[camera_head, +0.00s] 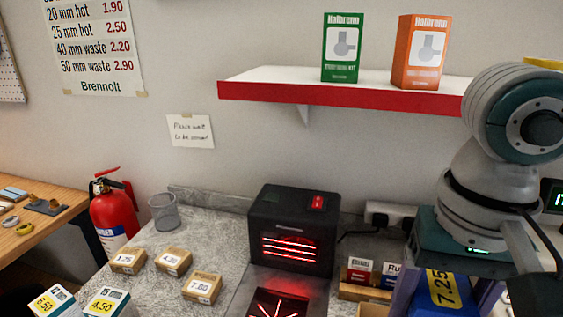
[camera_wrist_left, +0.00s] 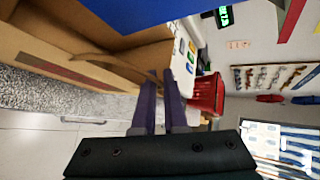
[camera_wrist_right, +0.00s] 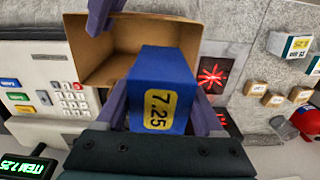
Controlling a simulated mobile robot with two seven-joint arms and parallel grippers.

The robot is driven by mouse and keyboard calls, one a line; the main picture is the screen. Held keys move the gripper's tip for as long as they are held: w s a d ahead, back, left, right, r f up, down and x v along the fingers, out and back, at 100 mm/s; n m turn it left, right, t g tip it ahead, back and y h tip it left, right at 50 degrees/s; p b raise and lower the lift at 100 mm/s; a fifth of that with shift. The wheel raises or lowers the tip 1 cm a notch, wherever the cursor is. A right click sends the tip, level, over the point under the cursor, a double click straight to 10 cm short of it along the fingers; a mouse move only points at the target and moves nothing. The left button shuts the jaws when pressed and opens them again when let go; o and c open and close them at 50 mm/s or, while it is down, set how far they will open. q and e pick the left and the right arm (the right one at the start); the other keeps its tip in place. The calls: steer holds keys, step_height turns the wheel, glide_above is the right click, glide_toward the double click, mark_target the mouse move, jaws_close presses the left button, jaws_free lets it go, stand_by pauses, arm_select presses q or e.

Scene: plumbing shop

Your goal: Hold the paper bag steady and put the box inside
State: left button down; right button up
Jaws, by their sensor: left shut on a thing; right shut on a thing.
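The paper bag (camera_wrist_right: 88,55) is brown and open-mouthed, and fills the upper left of the left wrist view (camera_wrist_left: 60,75). My left gripper (camera_wrist_left: 159,98) is shut on the bag at its rim; its purple fingers also show at the bag's edge in the right wrist view. The box (camera_wrist_right: 165,75) is blue with a yellow 7.25 label. My right gripper (camera_wrist_right: 160,105) is shut on it and holds it at the bag's mouth. How far the box reaches inside cannot be told.
A black heater-like device (camera_head: 293,230) with glowing red bars stands on the grey counter. Several small price-tagged boxes (camera_head: 173,261) lie left of it. A red-edged shelf (camera_head: 330,93) hangs above.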

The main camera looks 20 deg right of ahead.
stand_by(0.5)
step_height(320, 180, down, 17)
steer(key=o, duration=1.6)
steer(key=shift+f, duration=0.1)
stand_by(0.3)
step_height(320, 180, up, 12)
steer(key=shift+r, duration=0.1)
stand_by(0.5)
arm_select(q)
steer(key=c, duration=0.9)
jaws_free()
